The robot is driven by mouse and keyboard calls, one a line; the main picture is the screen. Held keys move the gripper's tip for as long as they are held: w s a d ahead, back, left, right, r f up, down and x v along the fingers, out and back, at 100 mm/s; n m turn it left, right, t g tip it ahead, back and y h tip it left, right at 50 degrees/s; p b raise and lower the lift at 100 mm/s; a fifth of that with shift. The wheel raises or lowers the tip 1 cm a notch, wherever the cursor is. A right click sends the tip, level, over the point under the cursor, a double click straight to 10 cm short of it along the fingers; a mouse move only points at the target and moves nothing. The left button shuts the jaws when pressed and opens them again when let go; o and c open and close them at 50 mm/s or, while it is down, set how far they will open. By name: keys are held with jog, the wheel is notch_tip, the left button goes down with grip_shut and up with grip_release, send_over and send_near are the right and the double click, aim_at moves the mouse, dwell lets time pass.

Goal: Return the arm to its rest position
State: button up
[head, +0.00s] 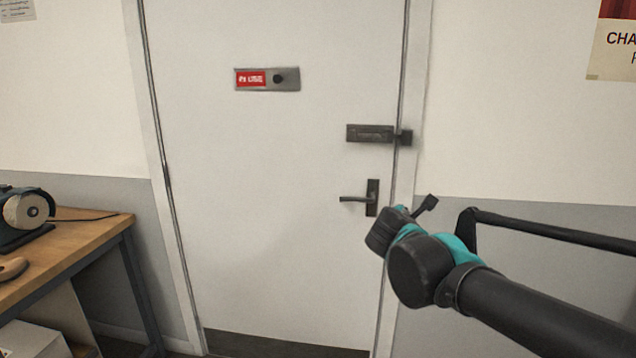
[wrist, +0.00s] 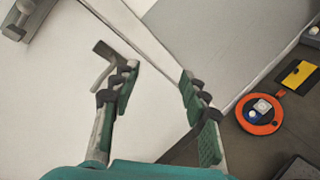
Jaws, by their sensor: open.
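My arm reaches in from the lower right of the head view, a dark tube with teal joints. My gripper shows in the wrist view (wrist: 158,76), its two green-padded fingers spread apart with nothing between them. In the head view its end is mostly hidden behind the wrist. The white door (head: 270,200) stands shut in its frame. Its dark lever handle (head: 368,198) lies just above and left of my wrist in the head view. In the wrist view the handle (wrist: 104,52) appears just beyond the left fingertip; I cannot tell whether they touch.
A latch (head: 372,133) sits above the handle, and a red-marked indicator plate (head: 267,79) higher up. A wooden workbench (head: 75,240) with a machine (head: 24,215) stands at left. A dark rail (head: 550,232) runs at right. An orange-rimmed round item (wrist: 243,122) shows low right.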

jog(key=s+f+m+g+y, duration=0.1)
jog(key=s+f+m+g, duration=0.2)
jog(key=f+m, duration=0.5)
jog(key=s+f+m+g+y, duration=0.2)
jog(key=s+f+m+g, duration=0.2)
jog(key=f+m, duration=0.4)
notch_tip(320, 180, down, 6)
jog(key=shift+s+r+y, duration=0.1)
jog(key=shift+s+y, duration=0.2)
jog(key=shift+s, duration=0.4)
jog(key=s+a+f+m, duration=0.1)
jog(key=s+a+f+m+y, duration=0.1)
jog(key=m, duration=0.1)
jog(key=s+a+f+m+g+y, duration=0.1)
jog(key=f, duration=0.1)
jog(key=shift+s+m, duration=0.15)
jog(key=shift+m, duration=0.25)
jog(key=shift+c, duration=0.2)
